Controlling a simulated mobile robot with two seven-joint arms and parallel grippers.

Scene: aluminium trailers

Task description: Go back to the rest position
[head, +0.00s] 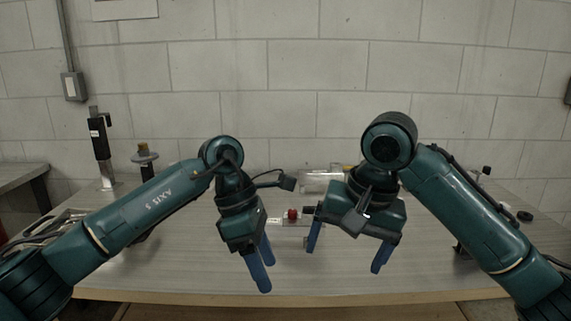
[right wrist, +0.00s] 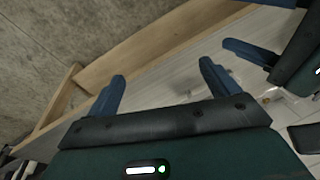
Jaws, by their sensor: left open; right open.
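My left gripper (head: 267,278) is open and empty. It hangs with its blue fingers pointing down over the front part of the table. My right gripper (head: 346,262) is open and empty to the right of it, its fingers spread wide and pointing down. In the right wrist view the right gripper's fingers (right wrist: 162,69) are apart with nothing between them. The left gripper's blue finger (right wrist: 248,50) shows at the upper right there. Both grippers look clear of any object, though their height above the table is hard to tell.
The grey table (head: 190,265) has a bare front strip. Behind the grippers lie a small red object (head: 292,214) and a clear container (head: 318,180), partly hidden by my right arm. A black upright tool (head: 100,140) and a stand (head: 145,155) are at the back left.

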